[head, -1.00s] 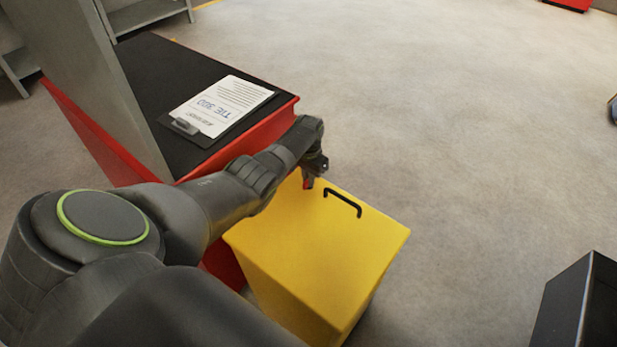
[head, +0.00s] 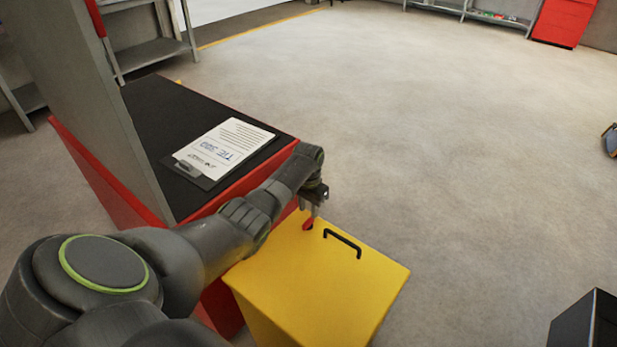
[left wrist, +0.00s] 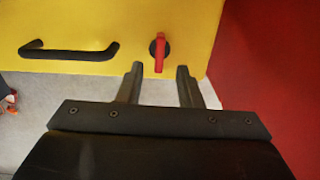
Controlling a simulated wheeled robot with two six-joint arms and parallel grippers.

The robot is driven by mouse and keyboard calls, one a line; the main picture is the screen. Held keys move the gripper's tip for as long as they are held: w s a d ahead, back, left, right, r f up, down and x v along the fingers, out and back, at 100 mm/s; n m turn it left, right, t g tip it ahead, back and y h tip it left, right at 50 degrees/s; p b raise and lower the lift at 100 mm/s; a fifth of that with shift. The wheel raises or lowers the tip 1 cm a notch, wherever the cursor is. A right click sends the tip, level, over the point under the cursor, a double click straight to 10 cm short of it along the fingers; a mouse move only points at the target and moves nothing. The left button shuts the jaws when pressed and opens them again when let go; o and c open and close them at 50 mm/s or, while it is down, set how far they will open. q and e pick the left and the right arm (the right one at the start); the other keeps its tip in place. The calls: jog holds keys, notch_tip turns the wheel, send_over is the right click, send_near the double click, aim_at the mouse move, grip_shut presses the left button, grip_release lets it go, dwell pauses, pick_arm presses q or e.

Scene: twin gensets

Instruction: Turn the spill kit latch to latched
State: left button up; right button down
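The yellow spill kit box (head: 315,292) stands on the floor beside the red bench, with a black handle (head: 342,243) on it. The red latch (head: 308,224) sits near the box's edge close to the bench. In the left wrist view the red latch (left wrist: 160,52) is on a dark round base, its lever upright in the picture, right of the black handle (left wrist: 69,51). My left gripper (head: 314,205) is at the latch; in the left wrist view its two fingers (left wrist: 158,74) are apart and empty, their tips just short of the lever, one to each side. My right gripper is out of view.
A black-topped red bench (head: 165,112) with a clipboard (head: 222,148) on it adjoins the box. A dark box (head: 588,322) stands at the lower right. The floor (head: 470,180) between is clear.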

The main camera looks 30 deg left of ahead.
aim_at(309, 220)
pick_arm(q)
notch_tip(309, 220, up, 12)
jog(key=shift+r+p, duration=0.2)
jog(key=shift+p, duration=0.25)
